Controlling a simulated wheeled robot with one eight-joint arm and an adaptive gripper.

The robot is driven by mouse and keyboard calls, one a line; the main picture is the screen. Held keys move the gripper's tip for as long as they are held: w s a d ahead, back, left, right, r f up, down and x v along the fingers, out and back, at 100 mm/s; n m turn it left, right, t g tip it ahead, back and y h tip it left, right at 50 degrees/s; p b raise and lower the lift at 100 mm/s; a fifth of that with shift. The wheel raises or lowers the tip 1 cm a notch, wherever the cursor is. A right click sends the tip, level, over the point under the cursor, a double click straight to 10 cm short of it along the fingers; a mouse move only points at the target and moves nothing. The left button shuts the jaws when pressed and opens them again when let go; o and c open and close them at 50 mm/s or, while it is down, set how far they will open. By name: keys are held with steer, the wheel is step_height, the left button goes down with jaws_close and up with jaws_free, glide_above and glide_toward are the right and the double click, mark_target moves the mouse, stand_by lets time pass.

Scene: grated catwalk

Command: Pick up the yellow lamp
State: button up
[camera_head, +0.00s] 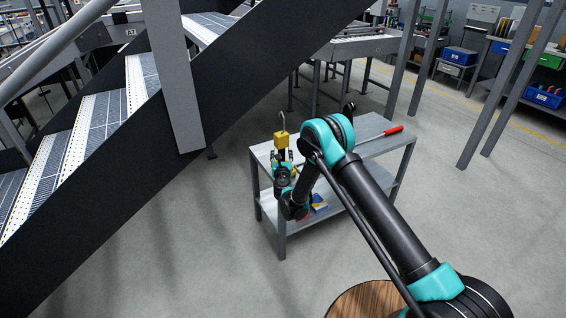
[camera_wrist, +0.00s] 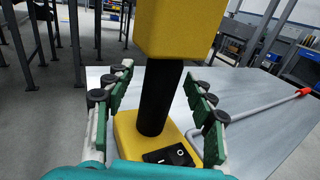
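The yellow lamp (camera_wrist: 182,28) stands upright on the grey metal table (camera_wrist: 262,112). It has a yellow head, a black stem and a yellow base with a black switch. In the head view the lamp's yellow head (camera_head: 281,140) shows above my gripper, with a thin hook over it; its lower part is mostly hidden by my arm. My gripper (camera_wrist: 160,100) is open, with one green-padded finger on each side of the black stem. Gaps show between both fingers and the stem in the wrist view. The lamp's base rests on the table top.
A bent grey bar with a red end (camera_head: 393,130) lies on the table right of the lamp. Small coloured items (camera_head: 318,203) lie on the table's lower shelf. A black-sided staircase (camera_head: 110,190) rises at the left. Grey posts (camera_head: 500,90) stand at the right.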

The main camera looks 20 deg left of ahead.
jaws_close()
steer(key=shift+r, duration=0.1)
stand_by(0.5)
